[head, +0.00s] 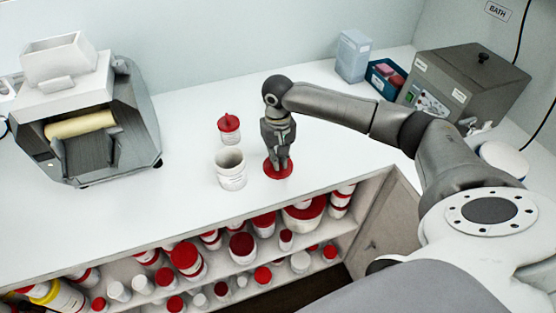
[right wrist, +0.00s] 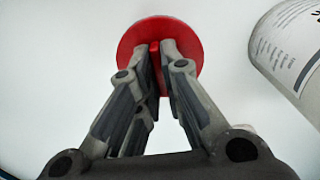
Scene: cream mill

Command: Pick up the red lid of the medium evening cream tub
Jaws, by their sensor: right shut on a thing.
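A red lid (head: 271,173) lies at or just above the white counter, right of an open white tub (head: 231,171). My right gripper (head: 278,163) points down over the lid and is shut on its raised middle grip. The lid also shows in the right wrist view (right wrist: 189,35), with the fingertips (right wrist: 156,48) closed on its narrow red handle. Whether the lid touches the counter I cannot tell. The tub's printed side (right wrist: 295,55) shows at the right of the wrist view, apart from the lid. My left gripper is not in view.
A small tub with a red lid (head: 229,124) stands behind the open tub. A roller mill (head: 85,120) stands at the left, a grey bath (head: 466,85) and a blue box (head: 383,75) at the back right. Shelves below hold several red-lidded tubs (head: 186,258).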

